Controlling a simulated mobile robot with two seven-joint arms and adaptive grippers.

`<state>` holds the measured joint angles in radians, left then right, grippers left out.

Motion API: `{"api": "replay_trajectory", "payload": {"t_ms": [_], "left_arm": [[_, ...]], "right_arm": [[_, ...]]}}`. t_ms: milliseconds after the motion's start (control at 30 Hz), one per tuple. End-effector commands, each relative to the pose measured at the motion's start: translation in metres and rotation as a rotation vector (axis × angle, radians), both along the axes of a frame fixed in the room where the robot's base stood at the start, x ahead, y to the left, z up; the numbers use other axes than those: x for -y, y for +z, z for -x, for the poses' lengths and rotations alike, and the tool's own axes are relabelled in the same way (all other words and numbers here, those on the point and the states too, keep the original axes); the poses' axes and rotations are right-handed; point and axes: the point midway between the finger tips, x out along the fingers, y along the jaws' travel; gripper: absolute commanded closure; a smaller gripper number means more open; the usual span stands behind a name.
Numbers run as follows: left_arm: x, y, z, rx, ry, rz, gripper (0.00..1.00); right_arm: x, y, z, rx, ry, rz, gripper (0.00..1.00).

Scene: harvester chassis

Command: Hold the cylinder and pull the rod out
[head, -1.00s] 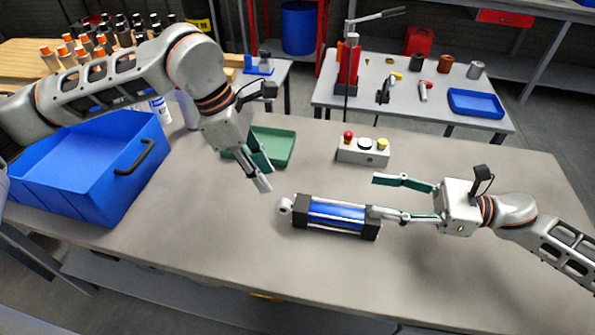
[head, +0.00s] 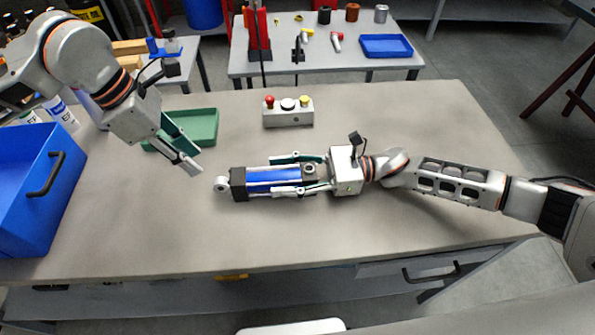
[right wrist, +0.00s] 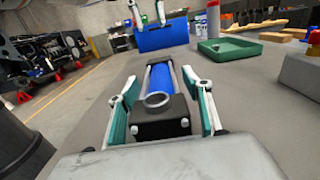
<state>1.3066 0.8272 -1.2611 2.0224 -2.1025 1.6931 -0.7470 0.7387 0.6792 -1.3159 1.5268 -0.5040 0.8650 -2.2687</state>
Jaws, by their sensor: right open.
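The blue cylinder (head: 262,176) with black end blocks lies on the grey bench, with a metal eye (head: 221,184) at its left end and a ring (head: 310,168) at its right end. The right wrist view shows the ring (right wrist: 158,99) and the near black block (right wrist: 160,120) between my fingers. My right gripper (head: 273,174) is open, its fingers along both sides of the cylinder's right part. Gaps show beside the block in the right wrist view. My left gripper (head: 196,163) is open and empty, above and left of the left eye. Any bare rod is not clearly visible.
A green tray (head: 207,112) lies behind my left gripper. A blue crate (head: 65,195) stands at the left. A button box (head: 288,118) sits behind the cylinder. The bench front and right are clear. A second table (head: 345,68) stands behind.

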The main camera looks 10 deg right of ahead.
Motion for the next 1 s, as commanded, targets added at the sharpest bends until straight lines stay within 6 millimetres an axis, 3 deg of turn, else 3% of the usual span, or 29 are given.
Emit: {"api": "replay_trajectory", "payload": {"t_ms": [367, 567, 667, 700, 800, 1000], "left_arm": [[0.0001, -0.0001, 0.0001, 0.000, 0.000, 0.000, 0.72], [0.0001, -0.0001, 0.0001, 0.000, 0.000, 0.000, 0.72], [0.0001, -0.0001, 0.0001, 0.000, 0.000, 0.000, 0.72], [0.0001, 0.0000, 0.0001, 0.000, 0.000, 0.000, 0.72], [0.0001, 0.0000, 0.0001, 0.000, 0.000, 0.000, 0.72], [0.0001, 0.0000, 0.0000, 0.000, 0.000, 0.000, 0.72]], "right_arm": [[-0.0057, 0.0004, -0.0005, 0.000, -0.001, 0.000, 0.51], [-0.0056, 0.0004, -0.0004, 0.000, -0.001, 0.000, 1.00], [-0.0055, 0.0004, -0.0005, 0.000, -0.001, 0.000, 1.00], [-0.0055, 0.0005, -0.0005, 0.000, -0.001, 0.000, 0.81], [-0.0054, 0.0004, -0.0005, 0.000, -0.001, 0.000, 1.00], [-0.0054, 0.0004, -0.0005, 0.000, -0.001, 0.000, 1.00]]}}
